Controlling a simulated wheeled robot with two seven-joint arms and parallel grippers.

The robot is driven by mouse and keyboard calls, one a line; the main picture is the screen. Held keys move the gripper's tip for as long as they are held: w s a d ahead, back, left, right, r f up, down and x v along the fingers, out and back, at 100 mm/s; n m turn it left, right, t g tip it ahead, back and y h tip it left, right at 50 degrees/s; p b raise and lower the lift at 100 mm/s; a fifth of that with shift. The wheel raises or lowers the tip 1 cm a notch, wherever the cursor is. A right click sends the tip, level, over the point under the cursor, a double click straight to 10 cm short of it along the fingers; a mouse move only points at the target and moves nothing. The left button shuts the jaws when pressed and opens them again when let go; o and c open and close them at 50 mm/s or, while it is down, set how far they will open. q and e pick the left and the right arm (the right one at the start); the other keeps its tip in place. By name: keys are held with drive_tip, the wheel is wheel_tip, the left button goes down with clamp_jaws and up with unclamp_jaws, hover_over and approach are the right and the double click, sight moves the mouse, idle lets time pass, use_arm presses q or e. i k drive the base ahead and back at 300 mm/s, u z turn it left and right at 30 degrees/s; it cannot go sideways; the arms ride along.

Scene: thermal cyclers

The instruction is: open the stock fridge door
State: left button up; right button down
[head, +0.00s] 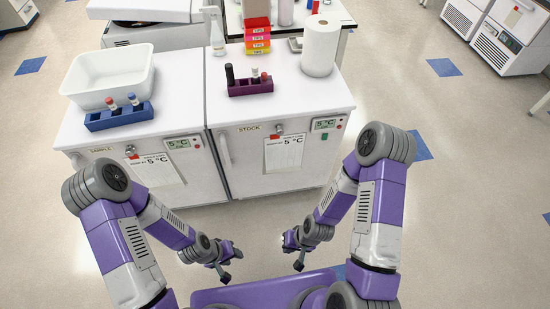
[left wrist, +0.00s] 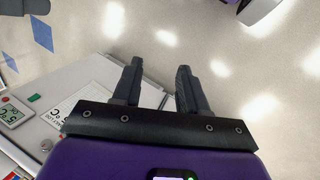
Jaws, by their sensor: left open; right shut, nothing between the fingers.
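The stock fridge (head: 300,165) is the right one of two white under-counter fridges in the head view, with a "STOCK" label at its upper left. Its door looks shut. A pale upright handle (head: 225,150) sits at the door's left edge. My left gripper (head: 231,263) is open and empty, in front of and below the fridge fronts, apart from the handle. Its two dark fingers (left wrist: 158,88) stand apart in the left wrist view, with only floor and a fridge front behind them. My right gripper (head: 293,251) is shut and empty, in front of the stock fridge.
The sample fridge (head: 150,175) stands directly left. On top are a white bin (head: 110,75), a blue tube rack (head: 118,117), a purple rack (head: 250,87) and a paper roll (head: 320,48). Open floor (head: 460,200) lies to the right.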

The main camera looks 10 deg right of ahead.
sight(254, 160)
drive_tip(key=z, duration=0.15)
drive_tip(key=i, duration=0.6)
drive_tip(key=u, duration=0.25)
drive_tip(key=k, duration=1.3)
drive_tip(key=u, duration=1.1)
drive_tip(key=i, duration=0.9)
drive_tip(key=z, duration=0.4)
drive_tip(key=i, duration=0.95)
drive_tip(key=z, duration=0.85)
